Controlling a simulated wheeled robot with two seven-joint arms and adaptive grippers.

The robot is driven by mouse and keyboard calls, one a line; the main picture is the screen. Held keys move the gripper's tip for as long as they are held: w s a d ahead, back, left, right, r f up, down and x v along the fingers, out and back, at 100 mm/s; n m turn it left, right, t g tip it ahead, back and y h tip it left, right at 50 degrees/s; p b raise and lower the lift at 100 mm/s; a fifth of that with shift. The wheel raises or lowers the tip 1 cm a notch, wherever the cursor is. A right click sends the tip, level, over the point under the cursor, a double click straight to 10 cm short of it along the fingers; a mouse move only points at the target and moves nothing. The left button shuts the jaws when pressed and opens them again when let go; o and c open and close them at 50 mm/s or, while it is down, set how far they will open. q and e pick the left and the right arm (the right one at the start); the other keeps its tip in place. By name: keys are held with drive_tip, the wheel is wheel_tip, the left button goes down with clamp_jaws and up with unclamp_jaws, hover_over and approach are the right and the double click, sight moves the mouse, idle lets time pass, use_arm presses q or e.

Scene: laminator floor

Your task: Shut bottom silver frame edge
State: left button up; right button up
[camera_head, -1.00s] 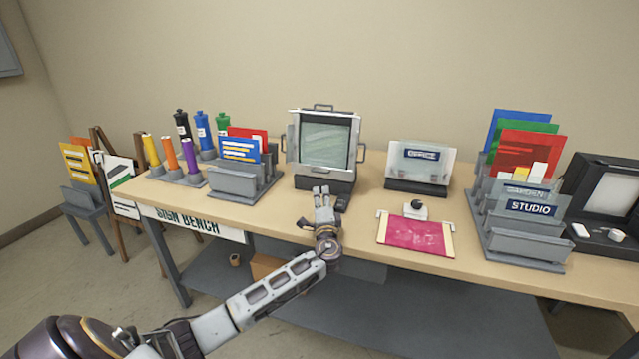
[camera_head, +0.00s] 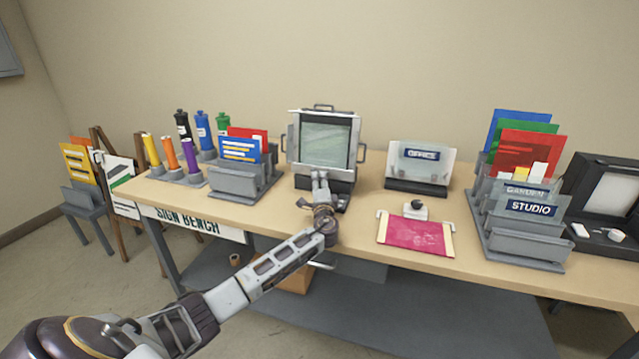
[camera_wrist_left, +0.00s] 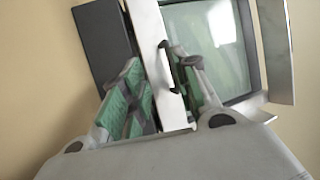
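The silver frame (camera_head: 292,138) stands upright on a dark base (camera_head: 339,186) at the back middle of the bench, around a pale green panel (camera_head: 325,139). My left gripper (camera_head: 319,173) is in front of its lower edge and hides part of it. In the left wrist view, the bottom silver edge (camera_wrist_left: 153,28) is a pale strip with a small black handle (camera_wrist_left: 167,56). My left gripper's green-padded fingers (camera_wrist_left: 160,82) are apart, one on each side of the strip near the handle. I cannot tell whether they touch it. My right gripper is not in view.
A grey rack with blue and red cards (camera_head: 239,150) stands left of the frame. The bench top just right of the base is clear.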

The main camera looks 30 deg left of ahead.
use_arm(q)
drive_tip(key=shift+a, duration=0.1)
clamp_jaws()
drive_tip(key=shift+s, duration=0.2)
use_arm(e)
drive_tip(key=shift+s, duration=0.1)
use_arm(q)
drive_tip(key=shift+w+f, duration=0.3)
drive_tip(key=shift+w, duration=0.05)
drive_tip(key=shift+c, duration=2.1)
unclamp_jaws()
drive_tip(key=shift+w, duration=0.1)
drive_tip(key=o, duration=0.4)
drive_tip(key=shift+s+r, duration=0.2)
drive_tip(key=shift+r, duration=0.1)
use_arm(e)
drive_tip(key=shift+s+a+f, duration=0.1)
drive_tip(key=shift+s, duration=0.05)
use_arm(q)
drive_tip(key=shift+s, duration=0.1)
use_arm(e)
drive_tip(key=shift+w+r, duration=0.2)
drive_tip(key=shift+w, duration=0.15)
